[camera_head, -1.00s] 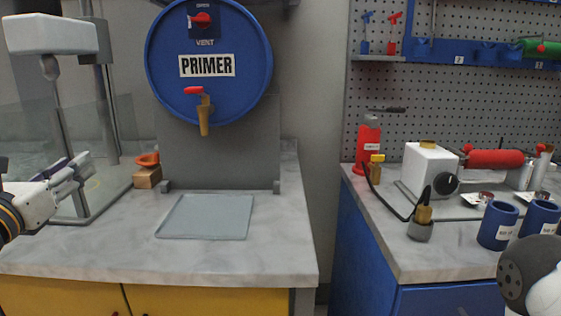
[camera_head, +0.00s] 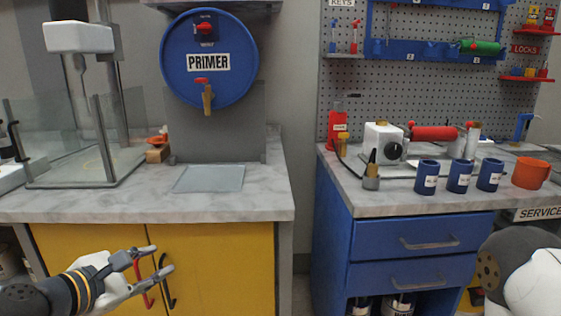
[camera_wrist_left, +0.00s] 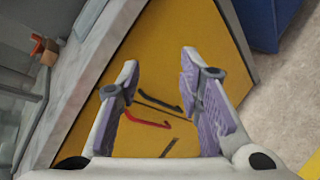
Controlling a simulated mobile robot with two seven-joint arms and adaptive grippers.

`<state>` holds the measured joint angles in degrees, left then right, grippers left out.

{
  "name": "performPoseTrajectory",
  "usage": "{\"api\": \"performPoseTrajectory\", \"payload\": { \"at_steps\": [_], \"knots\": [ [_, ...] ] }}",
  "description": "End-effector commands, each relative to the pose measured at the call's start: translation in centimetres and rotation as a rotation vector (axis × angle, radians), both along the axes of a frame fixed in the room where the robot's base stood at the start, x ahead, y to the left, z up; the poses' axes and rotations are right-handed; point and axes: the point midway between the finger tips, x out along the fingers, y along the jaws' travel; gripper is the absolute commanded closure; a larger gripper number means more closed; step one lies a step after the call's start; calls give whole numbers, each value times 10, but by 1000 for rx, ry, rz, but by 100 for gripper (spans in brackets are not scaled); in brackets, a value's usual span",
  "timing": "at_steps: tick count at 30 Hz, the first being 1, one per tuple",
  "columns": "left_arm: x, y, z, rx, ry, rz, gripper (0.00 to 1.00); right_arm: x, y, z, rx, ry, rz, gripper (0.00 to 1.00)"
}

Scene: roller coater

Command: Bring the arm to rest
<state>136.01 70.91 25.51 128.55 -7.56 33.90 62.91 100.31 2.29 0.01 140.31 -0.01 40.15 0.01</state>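My left gripper (camera_head: 158,259) is in front of the yellow cabinet doors (camera_head: 215,255), below the edge of the left counter. Its two fingers are apart with nothing between them. In the left wrist view the open fingers (camera_wrist_left: 160,88) show purple pads, with the yellow doors and their red and black handles (camera_wrist_left: 150,120) behind. I cannot tell whether the fingers touch the handles. Part of my right arm (camera_head: 520,270) shows at the lower right of the head view. The right gripper is out of view.
The left counter (camera_head: 120,205) carries a blue primer drum (camera_head: 208,90) on a stand, a grey tray (camera_head: 209,179) and a glass-sided machine (camera_head: 80,38). The right counter (camera_head: 390,203) holds several blue cups (camera_head: 459,177) and an orange cup (camera_head: 531,173). A gap separates the counters.

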Motion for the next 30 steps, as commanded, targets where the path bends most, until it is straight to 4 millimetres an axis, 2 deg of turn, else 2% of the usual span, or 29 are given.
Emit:
{"api": "performPoseTrajectory", "payload": {
  "at_steps": [1, 3, 5, 6, 8, 9, 11, 12, 15, 18, 22, 30],
  "knots": [
    [-18, -23, -35, 120, 72, -105, 67, -1, 0, 0, 0, 2, 0, 61],
    [-49, -47, -82, 295, 162, -267, 67, -1, 0, 0, 0, 3, 0, 61],
    [-83, -63, -121, 438, 234, -422, 67, -1, 0, 0, 0, 3, 0, 61],
    [-108, -71, -145, 532, 278, -535, 67, -1, 0, 0, 0, 3, 0, 61],
    [-149, -79, -178, 666, 338, -715, 67, -1, 0, 0, 0, 2, 0, 61],
    [-179, -82, -197, 750, 375, -845, 67, -1, 0, 0, 0, 2, 0, 61],
    [-225, -81, -221, 868, 416, -1053, 67, -1, 0, 0, 0, 2, 0, 61],
    [-254, -78, -233, 938, 437, -1193, 67, -1, 0, 0, 0, 2, 0, 61],
    [-317, -66, -251, 1075, 455, -1521, 67, -1, 0, 0, 0, 2, 0, 61],
    [-356, -53, -257, 1152, 444, -1762, 67, -1, 0, 0, 0, 2, 0, 61],
    [-375, -46, -258, 1189, 425, -1896, 67, -1, 0, 0, 0, 2, 0, 61],
    [-375, -46, -258, 1191, 423, -1898, 67, -1, 0, 0, 0, 2, 0, 61]
  ]
}}
